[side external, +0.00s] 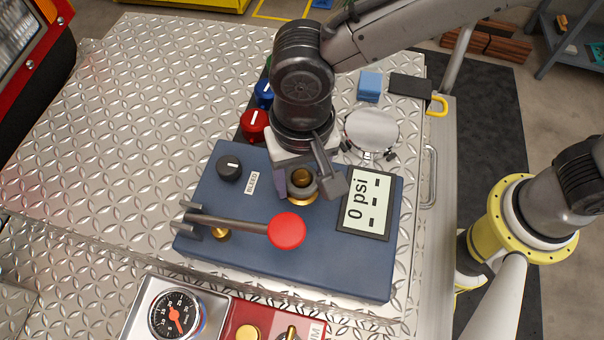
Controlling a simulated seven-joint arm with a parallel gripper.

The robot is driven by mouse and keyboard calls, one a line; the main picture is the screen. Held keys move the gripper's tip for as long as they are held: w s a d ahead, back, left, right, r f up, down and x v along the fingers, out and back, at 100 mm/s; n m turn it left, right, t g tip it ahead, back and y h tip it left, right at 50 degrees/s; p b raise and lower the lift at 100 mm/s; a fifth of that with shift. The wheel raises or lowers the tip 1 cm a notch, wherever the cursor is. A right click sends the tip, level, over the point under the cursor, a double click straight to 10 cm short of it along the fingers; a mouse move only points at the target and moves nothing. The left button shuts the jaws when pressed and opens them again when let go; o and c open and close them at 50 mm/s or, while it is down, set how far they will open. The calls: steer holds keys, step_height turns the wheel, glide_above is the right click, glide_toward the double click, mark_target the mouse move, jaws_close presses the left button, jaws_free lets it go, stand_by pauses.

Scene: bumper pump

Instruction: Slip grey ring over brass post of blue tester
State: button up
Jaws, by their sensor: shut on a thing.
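The blue tester (330,265) lies flat on the metal deck, with its BLEED knob, red-knobbed lever and display reading 0 psi. My gripper (306,184) points down over the tester's upper middle, shut on the grey ring (318,189). The brass post (301,176) shows its round top within the ring's opening, and a brass base (303,200) shows just below the ring. The ring appears to be around or right over the post; how low it sits cannot be told. The fingers hide part of the ring and post.
The lever's red knob (286,231) is close in front of my gripper. Red (253,125) and blue (264,93) knobs stand behind the tester. A round mirror-like disc (372,130), a blue block (370,86) and a gauge box (176,313) are nearby. The deck at left is clear.

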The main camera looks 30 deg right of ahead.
steer(key=shift+d+f, duration=0.1)
steer(key=shift+f, duration=0.35)
steer(key=o, duration=1.1)
steer(key=shift+d+f, duration=0.1)
steer(key=shift+c, duration=0.2)
steer(key=shift+o, duration=0.2)
steer(key=shift+a+r, duration=0.2)
steer(key=shift+r, duration=4.1)
